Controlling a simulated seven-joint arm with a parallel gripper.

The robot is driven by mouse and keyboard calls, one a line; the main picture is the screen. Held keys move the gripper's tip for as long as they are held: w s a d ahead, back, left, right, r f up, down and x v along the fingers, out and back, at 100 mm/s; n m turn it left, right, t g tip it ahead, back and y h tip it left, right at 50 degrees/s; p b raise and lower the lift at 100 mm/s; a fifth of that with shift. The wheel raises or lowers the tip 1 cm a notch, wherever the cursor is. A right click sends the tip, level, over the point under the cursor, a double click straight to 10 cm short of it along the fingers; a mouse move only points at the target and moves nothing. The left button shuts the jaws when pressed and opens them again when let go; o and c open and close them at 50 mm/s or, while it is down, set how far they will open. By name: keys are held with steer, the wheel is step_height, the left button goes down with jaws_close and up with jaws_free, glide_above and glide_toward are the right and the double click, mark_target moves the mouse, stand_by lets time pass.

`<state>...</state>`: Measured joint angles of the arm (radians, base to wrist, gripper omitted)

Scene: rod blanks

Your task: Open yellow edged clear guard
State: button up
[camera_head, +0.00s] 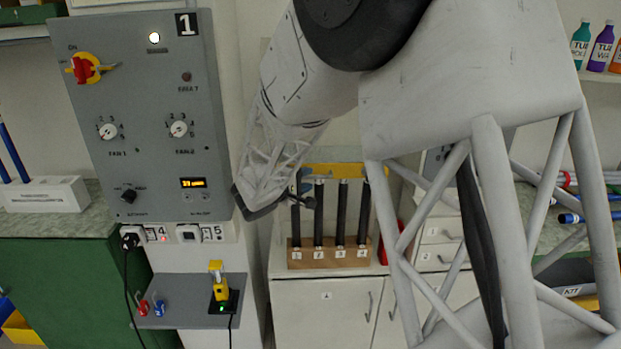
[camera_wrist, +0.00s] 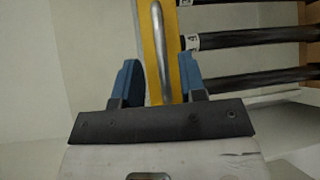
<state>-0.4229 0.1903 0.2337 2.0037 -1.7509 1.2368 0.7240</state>
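The clear guard has a yellow edge (camera_head: 345,170) running along the top of the rod rack in the head view. In the wrist view the yellow edge (camera_wrist: 158,25) carries a silver bar handle (camera_wrist: 160,50). My gripper (camera_wrist: 158,80) has its two blue fingers apart, one on each side of the yellow edge and the handle's lower end. No finger visibly presses on the handle. In the head view my gripper is at the rack's upper left, mostly hidden by my arm. Behind the guard, dark rods (camera_head: 341,212) stand in a wooden block (camera_head: 330,258).
The rack stands on a white cabinet (camera_head: 320,310). A grey control panel (camera_head: 150,115) is to the left, above a small shelf (camera_head: 190,315) with a yellow plug device (camera_head: 220,290). Bottles (camera_head: 601,45) stand on a shelf at the upper right.

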steer(key=shift+v, duration=2.3)
steer(key=shift+c, duration=0.5)
